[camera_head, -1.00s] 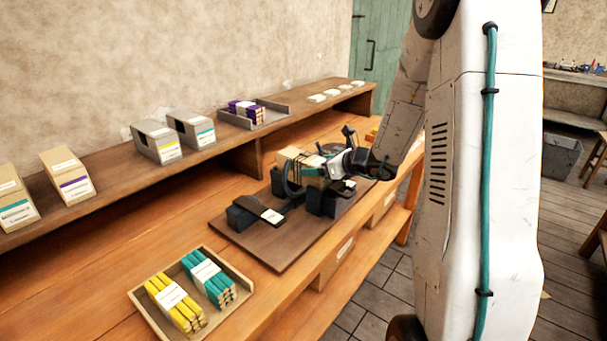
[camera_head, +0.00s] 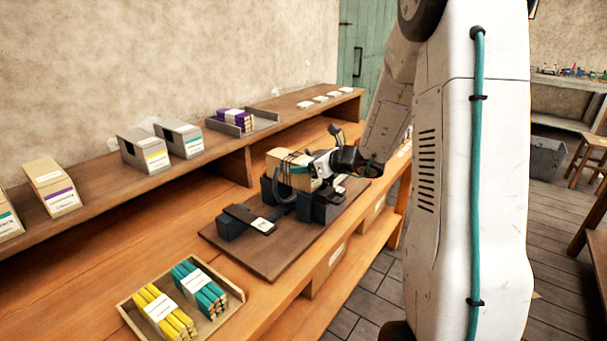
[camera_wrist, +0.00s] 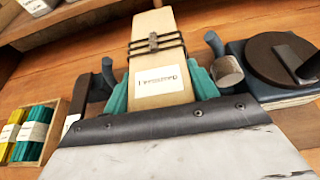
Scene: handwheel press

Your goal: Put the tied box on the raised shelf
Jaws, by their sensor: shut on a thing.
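The tied box (camera_wrist: 158,60) is a pale tan carton with dark cord around it and a white label. My gripper (camera_head: 304,168) is shut on it, with its teal fingers on both sides of the box in the wrist view (camera_wrist: 158,88). In the head view the tied box (camera_head: 287,158) is held at the dark press on the bench, partly hidden by my gripper. I cannot tell whether its underside touches the press. The raised shelf (camera_head: 110,172) runs along the wall behind the bench.
A tray (camera_head: 233,305) of yellow and teal bundles sits at the front. The press's handwheel (camera_wrist: 285,60) is right of the box.

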